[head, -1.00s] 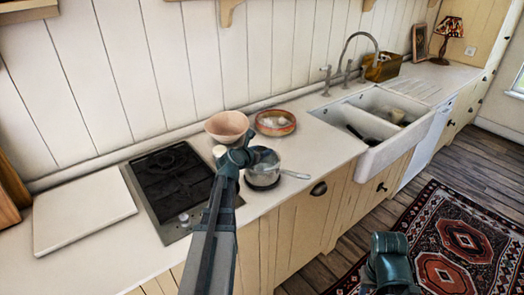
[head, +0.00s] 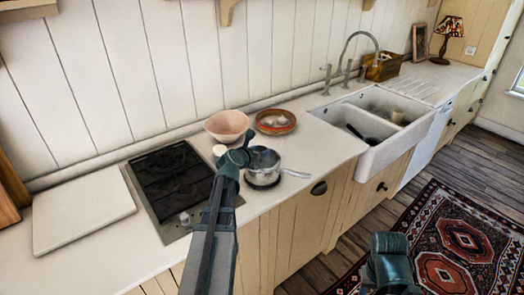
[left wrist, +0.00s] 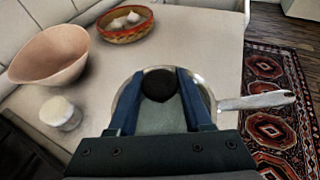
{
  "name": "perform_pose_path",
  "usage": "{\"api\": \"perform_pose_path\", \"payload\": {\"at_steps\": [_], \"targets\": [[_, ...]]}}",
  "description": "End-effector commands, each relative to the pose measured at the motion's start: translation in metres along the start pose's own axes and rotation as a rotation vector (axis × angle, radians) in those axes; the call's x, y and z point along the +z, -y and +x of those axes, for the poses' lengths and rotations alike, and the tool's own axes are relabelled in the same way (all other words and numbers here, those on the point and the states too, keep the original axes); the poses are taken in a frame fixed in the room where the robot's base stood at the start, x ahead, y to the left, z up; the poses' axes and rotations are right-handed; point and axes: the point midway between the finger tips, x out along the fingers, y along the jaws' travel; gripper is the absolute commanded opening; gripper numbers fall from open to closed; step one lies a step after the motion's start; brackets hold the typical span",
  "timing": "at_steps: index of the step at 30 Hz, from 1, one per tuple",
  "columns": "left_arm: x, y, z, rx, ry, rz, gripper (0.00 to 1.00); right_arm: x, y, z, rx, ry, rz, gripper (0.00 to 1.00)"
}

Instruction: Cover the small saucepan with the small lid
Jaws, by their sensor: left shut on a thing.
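The small saucepan (head: 263,178) stands upright on the worktop right of the hob, its handle (head: 297,174) pointing right. In the left wrist view its silver handle (left wrist: 258,101) also points right. My left gripper (head: 252,156) is over the pan. In the left wrist view my left gripper (left wrist: 160,84) is shut on a round black knob (left wrist: 158,85), apparently the small lid's. The gripper hides most of the lid and pan, so I cannot tell whether the lid rests on the rim. Of my right arm only a teal part shows at the lower right.
A pink bowl (head: 227,126), a red-rimmed dish (head: 275,122) holding pale items and a small white-topped jar (left wrist: 60,112) stand close by the pan. The hob (head: 172,184) and a white board (head: 82,213) lie left. The double sink (head: 374,125) is right.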

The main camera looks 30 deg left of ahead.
Motion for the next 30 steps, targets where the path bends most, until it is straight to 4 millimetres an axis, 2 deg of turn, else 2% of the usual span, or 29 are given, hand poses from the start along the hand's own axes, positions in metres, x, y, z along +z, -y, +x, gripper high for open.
{"api": "perform_pose_path", "payload": {"at_steps": [11,12,13,22,30], "targets": [[-0.008,0.0,0.003,0.0,0.0,0.0,0.0,-0.001,0.001,0.008,0.0,0.0,0.0,0.47],[-0.006,0.0,0.003,0.0,0.0,0.0,0.57,0.0,0.001,0.007,0.0,0.0,0.0,0.47],[-0.006,0.0,0.003,0.0,0.0,0.0,0.63,0.0,0.001,0.007,0.0,0.0,0.0,0.47],[-0.006,0.0,0.002,0.0,0.0,0.0,0.63,0.0,0.001,0.006,0.0,0.0,0.0,0.47],[-0.005,0.001,-0.018,0.001,0.0,-0.001,0.63,0.0,0.0,-0.002,0.0,0.0,0.0,0.47]]}}
